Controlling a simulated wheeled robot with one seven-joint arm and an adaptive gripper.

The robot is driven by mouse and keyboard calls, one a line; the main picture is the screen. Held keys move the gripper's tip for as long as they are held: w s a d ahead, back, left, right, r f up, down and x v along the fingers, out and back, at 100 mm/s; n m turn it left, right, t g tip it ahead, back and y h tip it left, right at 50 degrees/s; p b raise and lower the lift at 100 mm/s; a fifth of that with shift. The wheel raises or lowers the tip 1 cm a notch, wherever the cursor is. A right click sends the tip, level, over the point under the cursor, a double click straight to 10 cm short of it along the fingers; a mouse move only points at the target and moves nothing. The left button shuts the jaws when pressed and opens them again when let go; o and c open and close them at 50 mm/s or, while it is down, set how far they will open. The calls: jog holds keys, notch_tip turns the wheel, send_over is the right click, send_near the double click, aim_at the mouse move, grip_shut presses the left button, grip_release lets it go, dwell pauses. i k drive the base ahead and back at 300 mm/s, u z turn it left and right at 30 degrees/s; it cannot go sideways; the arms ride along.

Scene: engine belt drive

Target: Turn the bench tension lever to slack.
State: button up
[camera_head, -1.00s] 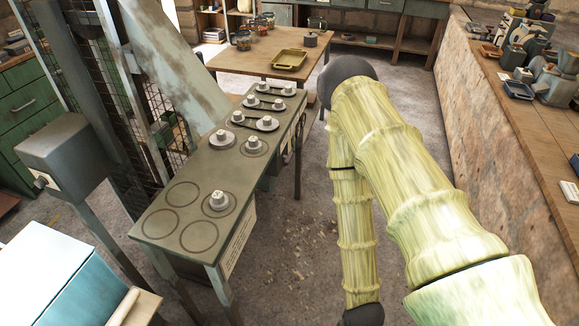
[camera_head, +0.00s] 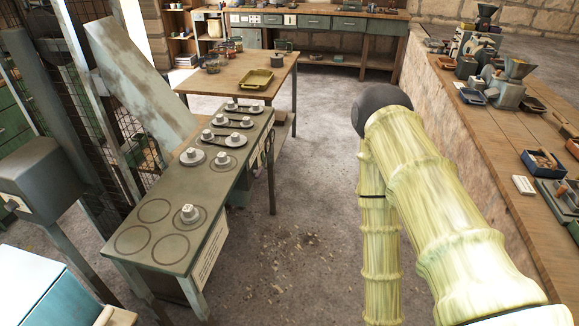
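The green metal bench (camera_head: 140,215) stands left of centre in the head view, with a row of grey pulleys on its top. Small belts seem to link pulleys at the far end (camera_head: 232,123). I cannot make out the tension lever for certain; small dark parts (camera_head: 262,152) show on the bench's right side, too small to tell. My arm is right of the bench; my gripper is out of view.
A wooden table (camera_head: 215,80) with a yellow tray (camera_head: 257,79) stands beyond the bench. A long counter (camera_head: 470,120) runs along the right. A grey box on a post (camera_head: 42,177) is at left. The floor (camera_head: 310,190) between bench and arm is open.

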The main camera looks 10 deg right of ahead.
aim_at(258, 172)
jog(key=u, duration=0.05)
jog(key=i, duration=1)
jog(key=u, duration=0.45)
